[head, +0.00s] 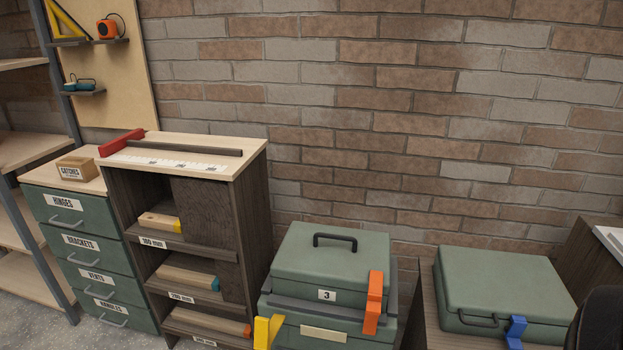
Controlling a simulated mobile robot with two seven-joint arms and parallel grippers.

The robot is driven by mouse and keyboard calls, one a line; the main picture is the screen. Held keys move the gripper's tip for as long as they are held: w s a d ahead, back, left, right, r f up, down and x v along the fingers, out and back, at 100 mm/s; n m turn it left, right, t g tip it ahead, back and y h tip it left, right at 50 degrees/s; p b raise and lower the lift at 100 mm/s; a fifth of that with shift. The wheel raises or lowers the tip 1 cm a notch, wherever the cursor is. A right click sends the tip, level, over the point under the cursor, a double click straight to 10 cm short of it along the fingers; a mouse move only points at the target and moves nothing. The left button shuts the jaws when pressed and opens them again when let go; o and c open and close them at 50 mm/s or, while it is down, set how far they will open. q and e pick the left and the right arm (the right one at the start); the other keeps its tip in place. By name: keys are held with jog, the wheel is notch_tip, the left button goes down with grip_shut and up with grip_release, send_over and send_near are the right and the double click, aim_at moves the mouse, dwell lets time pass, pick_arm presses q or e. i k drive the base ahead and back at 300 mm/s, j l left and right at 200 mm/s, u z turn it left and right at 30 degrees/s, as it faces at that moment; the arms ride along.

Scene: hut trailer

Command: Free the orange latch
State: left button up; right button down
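The orange latch (374,302) stands upright at the right front corner of a green case (335,262) marked 3, reaching down toward the lower green case (318,340). The upper case has a dark handle on its lid and sits on the lower one. A yellow latch (266,331) is at the left front of the lower case, partly cut off by the bottom edge. I cannot tell whether the orange latch is fastened. Neither of my grippers is in the head view.
A flat green case (505,287) with a blue latch (515,332) lies to the right. A shelf unit (255,165) with labelled wood pieces and green drawers (85,240) stand at left. A brick wall (400,120) closes the back. A dark rounded shape (597,322) fills the bottom right corner.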

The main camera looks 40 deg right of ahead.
aim_at(375, 290)
jog(key=z, duration=1.6)
